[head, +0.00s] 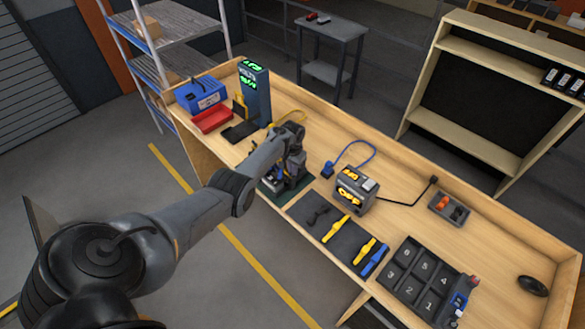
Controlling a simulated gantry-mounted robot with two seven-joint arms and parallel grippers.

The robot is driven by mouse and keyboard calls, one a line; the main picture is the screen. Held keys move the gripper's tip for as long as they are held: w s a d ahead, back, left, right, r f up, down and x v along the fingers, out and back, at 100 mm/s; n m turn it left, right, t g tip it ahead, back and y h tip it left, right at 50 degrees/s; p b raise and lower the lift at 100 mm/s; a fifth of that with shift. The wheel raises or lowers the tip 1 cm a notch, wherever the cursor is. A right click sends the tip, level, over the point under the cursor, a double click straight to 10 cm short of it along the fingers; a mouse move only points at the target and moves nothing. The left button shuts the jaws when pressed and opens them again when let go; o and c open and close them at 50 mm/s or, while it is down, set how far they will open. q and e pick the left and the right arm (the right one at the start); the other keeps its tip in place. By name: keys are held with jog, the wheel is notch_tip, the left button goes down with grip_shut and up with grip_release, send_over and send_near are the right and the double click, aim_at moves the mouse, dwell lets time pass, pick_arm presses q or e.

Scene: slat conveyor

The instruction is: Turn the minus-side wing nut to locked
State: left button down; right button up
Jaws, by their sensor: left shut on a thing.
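My left arm reaches from the lower left over the workbench. Its gripper (285,178) points down at a dark fixture on a green mat (297,194) near the bench's front edge. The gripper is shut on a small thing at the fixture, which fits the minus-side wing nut. The arm and gripper hide the nut and its angle, so I cannot tell whether it is locked. A little blue shows beside the fingers. My right gripper is not in view.
Right of the fixture stand a grey box with yellow parts (352,188) and a dark mat (318,212) with tools. Further right are a numbered tray (405,275) and a black mouse (532,286). A dark tower (256,92) and red tray (212,120) stand left.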

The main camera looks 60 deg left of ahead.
pick_arm(q)
jog(key=shift+m, duration=0.9)
jog(key=c, duration=1.3)
grip_release()
jog(key=shift+o, duration=0.2)
jog(key=shift+r, duration=0.1)
